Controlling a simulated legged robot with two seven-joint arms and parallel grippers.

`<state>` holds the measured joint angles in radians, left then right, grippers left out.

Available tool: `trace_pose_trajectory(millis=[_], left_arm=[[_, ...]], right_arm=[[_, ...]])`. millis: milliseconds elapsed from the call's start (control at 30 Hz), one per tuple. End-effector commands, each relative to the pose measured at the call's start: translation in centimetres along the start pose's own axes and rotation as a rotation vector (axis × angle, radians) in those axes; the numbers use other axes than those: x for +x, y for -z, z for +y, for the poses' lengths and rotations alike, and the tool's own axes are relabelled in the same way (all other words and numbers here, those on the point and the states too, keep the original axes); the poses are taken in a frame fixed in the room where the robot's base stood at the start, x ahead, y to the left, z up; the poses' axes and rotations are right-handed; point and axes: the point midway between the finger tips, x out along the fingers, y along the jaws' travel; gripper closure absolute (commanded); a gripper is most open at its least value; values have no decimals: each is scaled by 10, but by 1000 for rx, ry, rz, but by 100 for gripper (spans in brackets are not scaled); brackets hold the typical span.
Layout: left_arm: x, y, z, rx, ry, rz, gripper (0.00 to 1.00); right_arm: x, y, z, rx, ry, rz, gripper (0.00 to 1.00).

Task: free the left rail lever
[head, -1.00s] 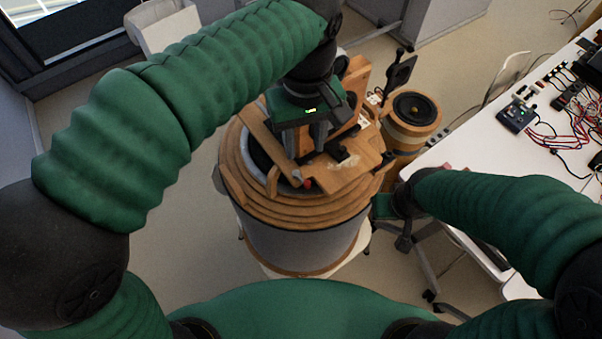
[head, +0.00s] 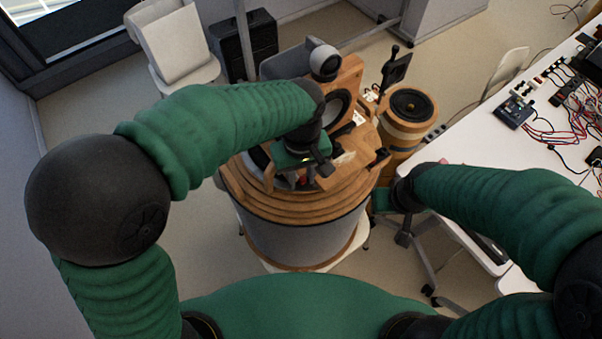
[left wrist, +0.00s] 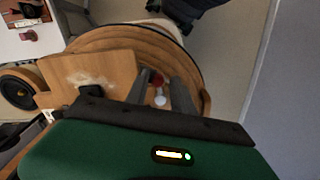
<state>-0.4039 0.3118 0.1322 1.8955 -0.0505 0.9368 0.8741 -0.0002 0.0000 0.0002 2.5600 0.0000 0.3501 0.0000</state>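My left gripper (head: 303,181) is over the near side of the round wooden top of the drum-shaped speaker stand (head: 300,208). In the left wrist view its two dark fingers (left wrist: 163,93) are apart. A small red knob (left wrist: 157,80) and a whitish round piece show between the fingers; this may be the left rail lever, but I cannot tell whether the fingers touch it. A wooden plate (left wrist: 98,76) lies beside the fingers. My right gripper (head: 390,203) is at the right of the stand, low beside the table, with its fingers unclear.
An upright wooden panel with a round speaker (head: 337,106) stands behind my left gripper. A smaller wooden speaker drum (head: 411,107) stands to its right. A white table (head: 467,150) with cables and devices fills the right.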

Motion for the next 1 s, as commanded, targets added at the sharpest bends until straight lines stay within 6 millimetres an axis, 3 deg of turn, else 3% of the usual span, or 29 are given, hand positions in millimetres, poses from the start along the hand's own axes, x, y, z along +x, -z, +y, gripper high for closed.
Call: trace_pose_trajectory(millis=[33, 200, 667, 1000], left_arm=[[0, 0, 0, 0, 0, 0, 79], [0, 0, 0, 1, -1, 0, 100], [-1, 0, -1, 28, -1, 1, 100], [-3, -1, -9, 224, -2, 2, 100]], right_arm=[[0, 0, 0, 0, 0, 0, 64], [0, 0, 0, 0, 0, 0, 64], [-1, 0, 0, 0, 0, 0, 64], [-8, 2, 0, 0, 0, 0, 64]])
